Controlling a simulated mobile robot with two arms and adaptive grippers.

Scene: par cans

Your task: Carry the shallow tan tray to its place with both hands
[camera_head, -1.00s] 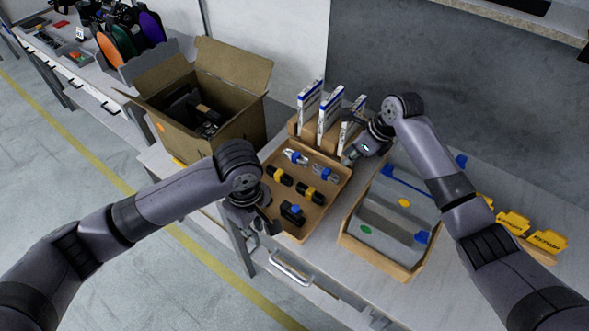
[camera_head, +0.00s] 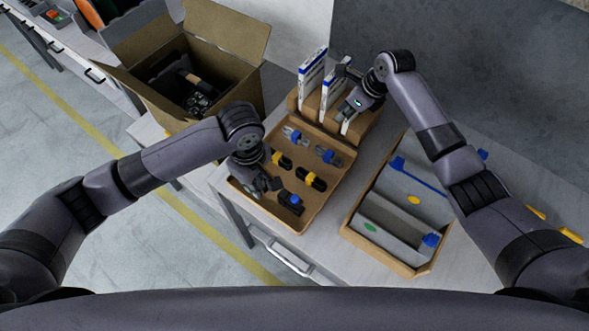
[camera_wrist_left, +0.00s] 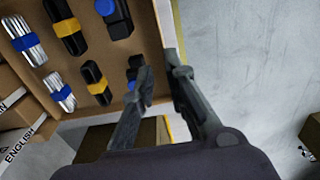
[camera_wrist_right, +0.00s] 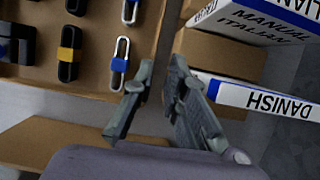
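The shallow tan tray (camera_head: 320,200) lies on the grey table and holds several tools and parts with blue or yellow bands. My left gripper (camera_head: 266,186) hangs over its left side; in the left wrist view its spread fingers (camera_wrist_left: 158,75) are near the tray's edge (camera_wrist_left: 150,45). My right gripper (camera_head: 347,104) is above the tray's back right side, close to the booklets; in the right wrist view its fingers (camera_wrist_right: 161,68) are apart beside the tray's wall (camera_wrist_right: 154,40). Both grippers look empty. I cannot tell whether either touches the tray.
An open cardboard box (camera_head: 150,100) stands left of the tray. A tan holder with white-and-blue booklets (camera_head: 313,72) stands right behind it. A wooden-rimmed grey bin (camera_head: 385,262) is to the right. A narrow bare table strip lies between tray and bin.

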